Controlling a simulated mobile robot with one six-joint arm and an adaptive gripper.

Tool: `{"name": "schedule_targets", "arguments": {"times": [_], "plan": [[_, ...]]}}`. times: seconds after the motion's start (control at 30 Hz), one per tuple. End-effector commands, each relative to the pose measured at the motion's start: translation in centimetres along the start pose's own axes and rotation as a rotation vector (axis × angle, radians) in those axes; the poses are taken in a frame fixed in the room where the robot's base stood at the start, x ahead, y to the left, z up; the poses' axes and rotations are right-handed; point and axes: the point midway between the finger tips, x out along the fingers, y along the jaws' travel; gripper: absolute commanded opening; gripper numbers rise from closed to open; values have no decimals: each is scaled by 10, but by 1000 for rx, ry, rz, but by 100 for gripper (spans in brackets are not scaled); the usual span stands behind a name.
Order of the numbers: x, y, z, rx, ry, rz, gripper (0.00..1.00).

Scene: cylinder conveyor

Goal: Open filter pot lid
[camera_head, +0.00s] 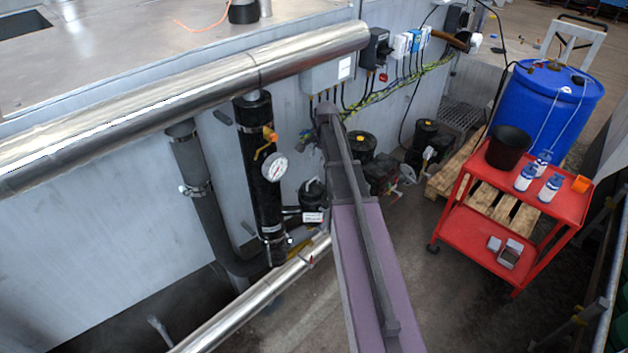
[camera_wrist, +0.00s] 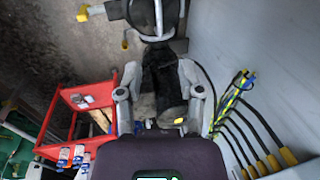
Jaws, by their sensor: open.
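In the wrist view my gripper (camera_wrist: 159,72) is open, with one grey finger on each side. A dark cylindrical body (camera_wrist: 160,75) shows between the fingers; I cannot tell whether they touch it. Beyond the fingertips, at the top edge, is a dark round pot-like part with a grey lid or ring (camera_wrist: 153,14), cut off by the frame. I cannot tell for certain that it is the filter pot, nor whether its lid is open. In the head view my arm hides the gripper. Black pots (camera_head: 361,146) (camera_head: 425,132) stand behind the arm.
A black vertical pipe with a gauge (camera_head: 275,167) and a long steel pipe (camera_head: 170,98) line the wall on the left. Cables run along the wall in the wrist view (camera_wrist: 238,95). A red cart (camera_head: 522,215) and a blue drum (camera_head: 548,105) stand at right.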

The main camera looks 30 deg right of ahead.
Motion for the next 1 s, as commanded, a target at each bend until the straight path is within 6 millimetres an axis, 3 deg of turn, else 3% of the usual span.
{"name": "schedule_targets", "arguments": {"times": [1.0], "plan": [[84,0,1,-2,0,0,48]]}}
